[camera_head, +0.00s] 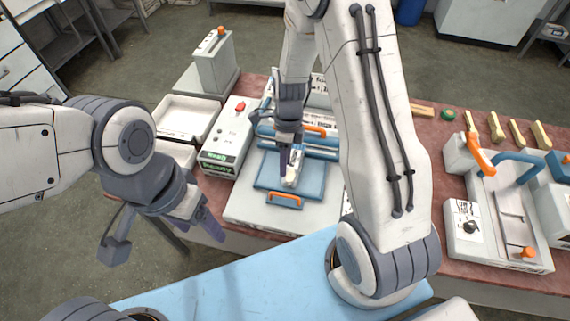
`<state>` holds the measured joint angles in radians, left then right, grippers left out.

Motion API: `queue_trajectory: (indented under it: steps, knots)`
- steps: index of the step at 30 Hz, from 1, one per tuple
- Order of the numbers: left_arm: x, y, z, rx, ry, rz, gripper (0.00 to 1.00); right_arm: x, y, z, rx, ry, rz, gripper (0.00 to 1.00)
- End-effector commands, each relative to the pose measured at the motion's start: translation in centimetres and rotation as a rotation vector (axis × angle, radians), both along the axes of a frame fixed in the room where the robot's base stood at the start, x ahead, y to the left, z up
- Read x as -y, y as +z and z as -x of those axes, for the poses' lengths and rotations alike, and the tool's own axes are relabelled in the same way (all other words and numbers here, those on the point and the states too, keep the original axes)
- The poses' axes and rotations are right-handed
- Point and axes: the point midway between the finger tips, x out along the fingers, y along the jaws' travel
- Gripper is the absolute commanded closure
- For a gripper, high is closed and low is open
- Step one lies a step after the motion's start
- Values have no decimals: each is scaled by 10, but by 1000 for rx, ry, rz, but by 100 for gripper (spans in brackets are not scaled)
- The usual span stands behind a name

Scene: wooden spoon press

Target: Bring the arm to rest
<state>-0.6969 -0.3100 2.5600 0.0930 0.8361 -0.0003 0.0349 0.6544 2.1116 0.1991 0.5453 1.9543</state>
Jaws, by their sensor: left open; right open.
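My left gripper (162,238) is open and empty. It hangs in the air at the left, in front of the bench's near edge and over the floor. My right arm reaches up through the middle of the view and bends back down. My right gripper (290,160) is open, low over the blue plate (314,180) of the press. A small pale piece (291,178) shows at its fingertips; I cannot tell whether they touch it. My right arm hides the right part of the press.
The reddish bench (455,130) also holds a white tray (187,117), a control box (228,140) with a red button, and a white machine (495,220) with an orange handle. Several wooden pieces (496,128) lie at the back right. A light blue surface (235,277) is nearest me.

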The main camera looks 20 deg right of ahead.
Motion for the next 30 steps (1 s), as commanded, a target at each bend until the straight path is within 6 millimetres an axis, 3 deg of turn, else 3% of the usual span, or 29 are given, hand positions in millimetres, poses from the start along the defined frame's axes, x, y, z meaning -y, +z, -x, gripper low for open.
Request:
queue_trajectory:
  steps: [10, 14, 17, 20, 24, 30]
  knots:
    - [0, 0, 0, 0, 0, 0, 31, -1, 0, 0, 2, 10, -1, 55]
    - [0, -6, 0, 0, 0, 0, 31, -16, 13, 3, 32, 167, -18, 55]
    - [0, -14, 0, 0, 0, 0, 31, -42, 34, 15, 79, 464, -47, 55]
    - [0, -25, 0, 0, 0, 0, 31, -73, 60, 37, 137, 868, -85, 55]
    - [0, -38, 0, 0, 1, 0, 31, -106, 90, 82, 208, 1461, -136, 55]
    - [0, -54, 0, 0, 1, 0, 31, -127, 114, 148, 282, 2237, -188, 55]
